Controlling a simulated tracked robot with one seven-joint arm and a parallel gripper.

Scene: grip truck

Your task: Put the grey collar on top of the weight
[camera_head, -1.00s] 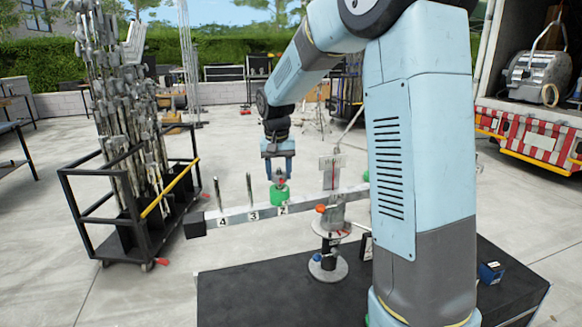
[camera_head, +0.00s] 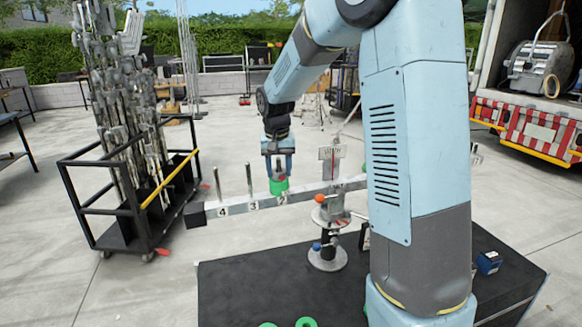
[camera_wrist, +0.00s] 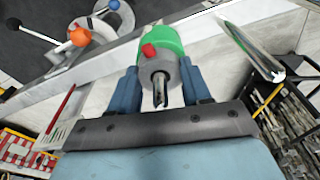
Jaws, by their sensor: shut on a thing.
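The grey collar (camera_wrist: 158,72) has a red knob and sits between the two blue fingers of my gripper (camera_wrist: 160,90), which is shut on it. The tip of a metal peg (camera_wrist: 160,96) sticks up through the collar, so the collar is around the peg. The green weight (camera_wrist: 168,44) is on the same peg, just below the collar; they look touching or very nearly so. In the head view, my gripper (camera_head: 279,168) is over the green weight (camera_head: 279,187) at mark 2 of the long beam. The collar is small there.
The grey beam (camera_head: 236,208) has bare pegs at marks 3 and 4, left of my gripper. Its stand, with an orange ball (camera_head: 320,198), rises from a black platform (camera_head: 235,285). More green weights (camera_head: 306,323) show at the bottom edge. A pole cart (camera_head: 150,190) stands left.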

